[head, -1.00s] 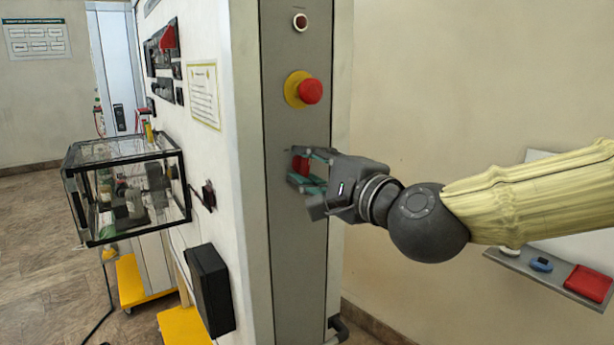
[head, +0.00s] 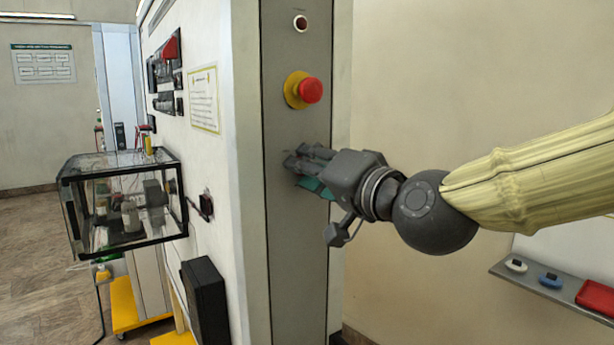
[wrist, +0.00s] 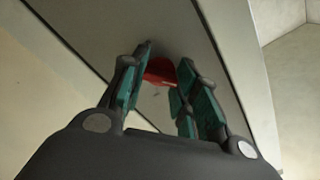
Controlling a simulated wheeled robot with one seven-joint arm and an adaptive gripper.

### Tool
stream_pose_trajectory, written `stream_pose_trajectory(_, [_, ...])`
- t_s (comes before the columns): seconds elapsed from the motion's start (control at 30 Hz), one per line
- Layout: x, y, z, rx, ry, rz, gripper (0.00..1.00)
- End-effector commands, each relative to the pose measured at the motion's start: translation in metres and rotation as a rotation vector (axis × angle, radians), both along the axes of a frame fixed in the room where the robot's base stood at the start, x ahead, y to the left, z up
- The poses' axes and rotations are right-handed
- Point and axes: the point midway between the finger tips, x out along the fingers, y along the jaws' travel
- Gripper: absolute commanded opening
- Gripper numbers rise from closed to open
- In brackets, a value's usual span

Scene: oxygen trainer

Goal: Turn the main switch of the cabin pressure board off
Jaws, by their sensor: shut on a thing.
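The main switch, a red knob (wrist: 160,72) on the grey panel (head: 296,240), shows between my fingers in the wrist view. My gripper (wrist: 163,88) is shut on it, with teal finger pads on both sides of the red part. In the head view my gripper (head: 301,168) is at the panel, below the emergency button, and its fingers hide the switch. The exact angle of the knob cannot be read.
A red mushroom button (head: 310,91) on a yellow base sits just above my gripper, with a small round lamp (head: 300,23) higher up. A glass box (head: 122,205) stands out at left. A shelf (head: 555,290) with small items is at lower right.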

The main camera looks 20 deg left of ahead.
Motion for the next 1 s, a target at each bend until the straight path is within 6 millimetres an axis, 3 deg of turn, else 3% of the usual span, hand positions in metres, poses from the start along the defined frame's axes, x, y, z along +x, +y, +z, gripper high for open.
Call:
stream_pose_trajectory(0.83, [-0.0007,-0.0001,-0.0049,-0.089,-0.101,0.002,0.06])
stream_pose_trajectory(0.87, [-0.0007,-0.0001,-0.0050,-0.089,-0.101,0.002,0.34])
stream_pose_trajectory(1.0, [-0.0010,0.0004,-0.0044,-0.088,-0.101,0.004,0.55])
